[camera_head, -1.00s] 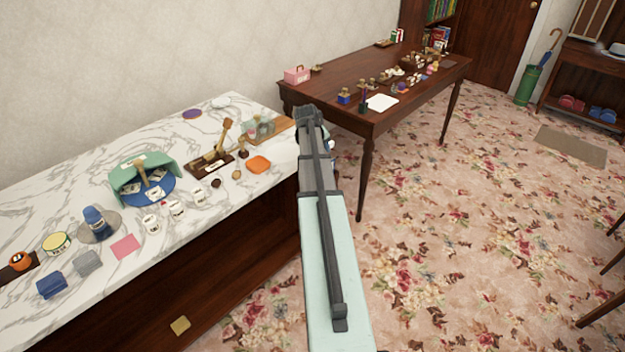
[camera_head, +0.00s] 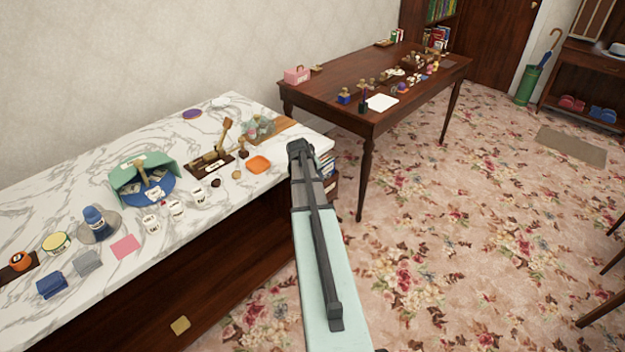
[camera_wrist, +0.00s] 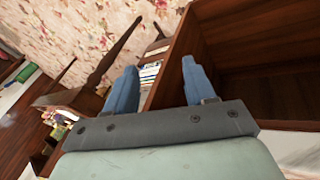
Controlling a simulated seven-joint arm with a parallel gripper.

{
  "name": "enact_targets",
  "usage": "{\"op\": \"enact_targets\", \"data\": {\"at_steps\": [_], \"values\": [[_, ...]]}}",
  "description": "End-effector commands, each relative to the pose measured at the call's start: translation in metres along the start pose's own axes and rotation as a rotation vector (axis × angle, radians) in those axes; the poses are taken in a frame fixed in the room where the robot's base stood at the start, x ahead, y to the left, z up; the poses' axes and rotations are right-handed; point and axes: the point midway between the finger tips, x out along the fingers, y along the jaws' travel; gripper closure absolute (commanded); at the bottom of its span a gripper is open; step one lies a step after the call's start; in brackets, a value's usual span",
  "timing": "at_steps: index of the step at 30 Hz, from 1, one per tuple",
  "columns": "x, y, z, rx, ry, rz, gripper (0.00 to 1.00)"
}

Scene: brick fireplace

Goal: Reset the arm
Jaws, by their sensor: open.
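My gripper shows in the wrist view (camera_wrist: 160,90) with its two blue-grey fingers spread apart and nothing between them. In the head view my arm reaches up from the bottom edge, and its dark end (camera_head: 298,150) is beside the right end of the marble counter (camera_head: 70,185). The fingers themselves cannot be made out in the head view.
The marble counter holds a green and blue bowl-like item (camera_head: 145,178), an orange dish (camera_head: 259,164) and several small things. A dark wooden table (camera_head: 335,85) with small items stands behind. Books (camera_head: 328,165) sit beside the counter end. Flowered carpet (camera_head: 450,230) lies open to the right.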

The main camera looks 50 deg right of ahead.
Motion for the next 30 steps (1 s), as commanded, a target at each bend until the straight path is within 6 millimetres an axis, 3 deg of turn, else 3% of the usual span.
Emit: {"op": "enact_targets", "data": {"at_steps": [15,21,24,30], "values": [[0.0,0.0,0.0,0.005,0.0,0.0,0.46],[-0.001,-0.006,0.005,0.104,-0.02,-0.027,0.46],[-0.012,-0.025,0.03,0.205,-0.044,-0.094,0.46],[0.008,-0.067,0.078,0.255,-0.123,-0.169,0.46]]}}
